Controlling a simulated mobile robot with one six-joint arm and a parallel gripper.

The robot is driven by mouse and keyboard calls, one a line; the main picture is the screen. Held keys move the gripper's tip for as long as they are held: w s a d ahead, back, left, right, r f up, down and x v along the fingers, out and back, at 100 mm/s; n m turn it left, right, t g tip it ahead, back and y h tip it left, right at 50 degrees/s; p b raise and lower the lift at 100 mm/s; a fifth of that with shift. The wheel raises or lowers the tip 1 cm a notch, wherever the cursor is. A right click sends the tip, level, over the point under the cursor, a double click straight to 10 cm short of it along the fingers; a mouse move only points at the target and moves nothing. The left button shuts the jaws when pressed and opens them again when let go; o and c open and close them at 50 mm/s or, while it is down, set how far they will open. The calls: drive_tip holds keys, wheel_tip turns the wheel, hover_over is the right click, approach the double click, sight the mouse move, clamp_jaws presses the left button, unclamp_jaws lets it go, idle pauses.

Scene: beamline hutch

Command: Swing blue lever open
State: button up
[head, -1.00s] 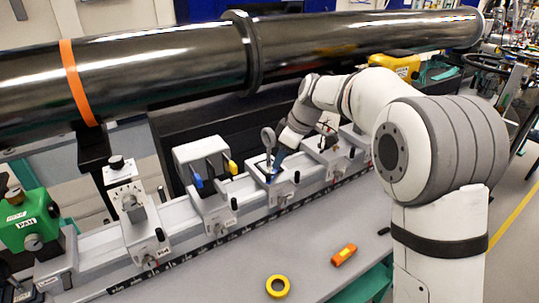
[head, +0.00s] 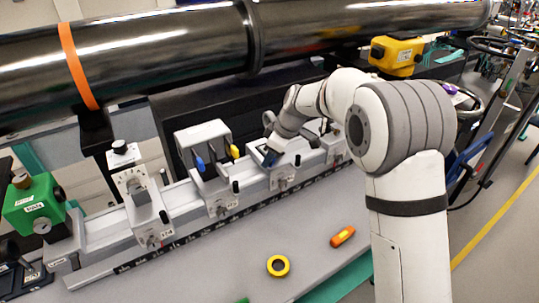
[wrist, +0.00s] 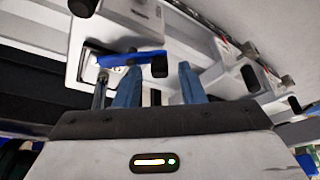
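In the wrist view a blue bar (wrist: 131,58) crosses just ahead of my gripper (wrist: 160,82), close to the left fingertip; I cannot tell if they touch. A black knob stands at its right end. In the head view my gripper (head: 270,158) is low over a rail carriage (head: 285,172), and the arm partly hides the spot. A blue lever (head: 199,163) and a yellow lever (head: 234,151) are on the carriage to its left, apart from my gripper.
A long dark pipe (head: 160,55) with an orange band runs behind the rail. A green box (head: 35,208) stands at the left end and a yellow box (head: 396,54) at the back right. Yellow tape (head: 278,265) and an orange tool (head: 342,237) lie on the otherwise clear front bench.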

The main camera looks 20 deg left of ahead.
clamp_jaws()
drive_tip(key=shift+a+m+b, duration=0.1)
drive_tip(key=shift+m+b, duration=0.2)
drive_tip(key=shift+b, duration=0.05)
drive_tip(key=shift+a+m+t+b, duration=0.25)
drive_tip(key=shift+m+t+b, duration=0.3)
drive_tip(key=shift+m, duration=0.35)
drive_tip(key=shift+w+a+r+m+t+h, duration=0.1)
drive_tip(key=shift+a+m+t+h, duration=0.15)
drive_tip(key=shift+m, duration=0.6)
drive_tip(key=shift+w+a+f+m+t+h, duration=0.15)
drive_tip(key=shift+m+t, duration=0.1)
drive_tip(key=shift+m, duration=0.55)
drive_tip(key=shift+w+a+r+m+t+h, duration=0.15)
drive_tip(key=shift+a+m+t+h, duration=0.1)
drive_tip(key=shift+m, duration=0.6)
drive_tip(key=shift+o, duration=0.5)
unclamp_jaws()
